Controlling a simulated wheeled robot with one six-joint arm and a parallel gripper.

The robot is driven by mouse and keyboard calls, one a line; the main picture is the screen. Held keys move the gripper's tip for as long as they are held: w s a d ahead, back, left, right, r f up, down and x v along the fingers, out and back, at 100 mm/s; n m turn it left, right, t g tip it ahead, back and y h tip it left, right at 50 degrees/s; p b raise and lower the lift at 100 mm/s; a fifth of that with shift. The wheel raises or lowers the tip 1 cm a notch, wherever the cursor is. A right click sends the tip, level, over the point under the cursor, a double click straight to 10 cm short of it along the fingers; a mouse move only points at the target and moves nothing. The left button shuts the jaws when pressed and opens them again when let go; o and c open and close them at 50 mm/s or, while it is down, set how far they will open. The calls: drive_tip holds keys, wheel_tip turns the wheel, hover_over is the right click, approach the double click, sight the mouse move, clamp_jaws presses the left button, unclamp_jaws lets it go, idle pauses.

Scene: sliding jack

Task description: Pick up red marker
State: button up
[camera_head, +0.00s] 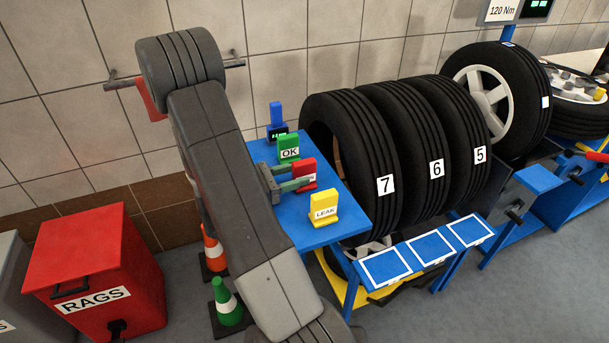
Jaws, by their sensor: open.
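The red marker (304,166) stands upright on the blue table (348,212), between a green marker reading OK (288,144) and a yellow marker reading LEAK (325,205). Its white label is partly hidden by a finger. My gripper (302,183) comes from the left at low height, with its fingers pointing right and open. The fingertips overlap the red marker in the picture. I cannot tell whether they straddle it or touch it.
A blue device (277,119) stands behind the green marker. Tyres labelled 7 (385,185), 6 (436,168) and 5 (480,154) stand close to the table's right. A red RAGS bin (95,270) and cones (228,303) are on the floor at left.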

sight(311, 169)
drive_tip(key=shift+p+x, duration=0.35)
drive_tip(key=shift+x, duration=2.05)
drive_tip(key=shift+w, duration=0.1)
clamp_jaws()
